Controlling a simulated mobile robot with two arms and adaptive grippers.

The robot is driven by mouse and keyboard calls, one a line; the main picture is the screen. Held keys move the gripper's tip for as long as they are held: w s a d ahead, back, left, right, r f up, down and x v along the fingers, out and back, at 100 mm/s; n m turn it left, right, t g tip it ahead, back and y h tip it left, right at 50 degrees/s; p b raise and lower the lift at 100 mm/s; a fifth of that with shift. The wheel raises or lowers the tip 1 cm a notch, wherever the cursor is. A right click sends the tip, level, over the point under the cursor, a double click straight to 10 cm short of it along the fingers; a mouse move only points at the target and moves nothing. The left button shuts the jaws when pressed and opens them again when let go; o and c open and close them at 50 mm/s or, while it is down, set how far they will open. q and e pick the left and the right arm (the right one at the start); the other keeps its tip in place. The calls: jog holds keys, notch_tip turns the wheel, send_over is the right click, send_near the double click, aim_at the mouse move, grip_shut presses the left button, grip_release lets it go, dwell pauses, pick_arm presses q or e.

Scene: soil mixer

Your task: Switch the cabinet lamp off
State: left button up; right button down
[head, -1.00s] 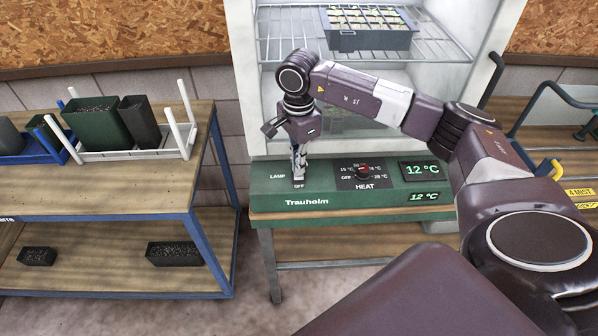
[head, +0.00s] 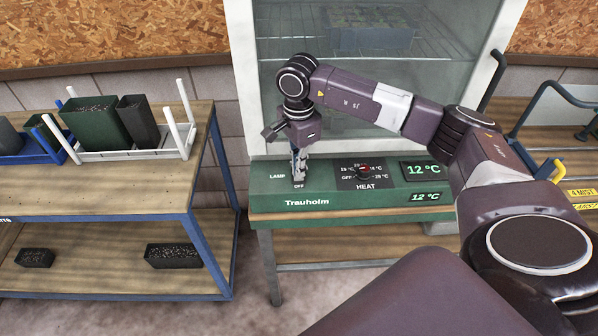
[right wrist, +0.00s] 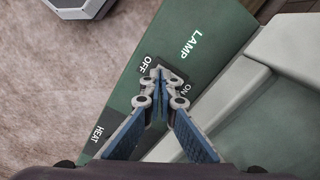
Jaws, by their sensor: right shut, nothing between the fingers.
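The cabinet (head: 380,80) stands at the back centre with its interior dark behind the glass. Its green control panel (head: 330,201) carries the word LAMP, a heat dial (head: 363,172) and displays reading 12 °C. In the right wrist view the lamp switch (right wrist: 172,80) lies between the OFF and ON labels, largely hidden by the fingertips. My right gripper (head: 299,178) points down at the lamp switch, shut and empty; in the right wrist view its fingertips (right wrist: 158,76) meet over the switch, near OFF. I cannot tell whether they touch it. My left gripper is not in view.
A wooden bench (head: 130,205) with planters and a white rack stands at the left. A tray (head: 370,30) sits on a shelf inside the cabinet. Another bench (head: 550,145) with blue tubing and yellow labels is at the right.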

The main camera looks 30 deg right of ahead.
jog(key=shift+r+p, duration=1.95)
jog(key=shift+r, duration=1.55)
